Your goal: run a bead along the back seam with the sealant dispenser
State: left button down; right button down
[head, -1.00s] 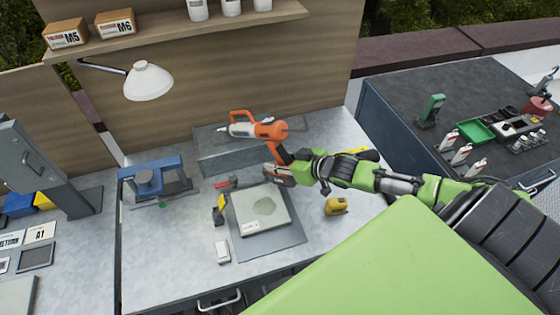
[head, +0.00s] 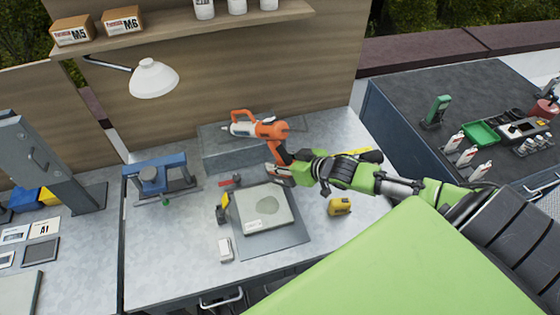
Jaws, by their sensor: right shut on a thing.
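The orange sealant dispenser (head: 271,131) is in the head view, its pale nozzle end pointing left. It is above the long grey metal block (head: 225,158) at the back of the bench. I cannot tell whether its tip touches anything. My right gripper (head: 279,172) is shut on the dispenser's lower handle, its arm coming in from the right. The back seam itself is too small to make out. My left gripper is not in view.
A grey plate (head: 262,212) lies on a dark mat in front of the block. A yellow tape measure (head: 340,206) and a white block (head: 225,249) lie nearby. A blue clamp-like tool (head: 155,176) stands left. A white lamp (head: 154,78) hangs above.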

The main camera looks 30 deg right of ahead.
aim_at(272, 149)
jog(key=shift+w+a+r, duration=0.15)
jog(key=shift+w+a, duration=0.05)
jog(key=shift+a, duration=0.3)
jog(key=shift+w+a+r, duration=0.1)
jog(key=shift+w+a, duration=0.1)
jog(key=shift+a, duration=0.3)
dwell(0.6)
jog(key=shift+r, duration=0.1)
jog(key=shift+r, duration=2.9)
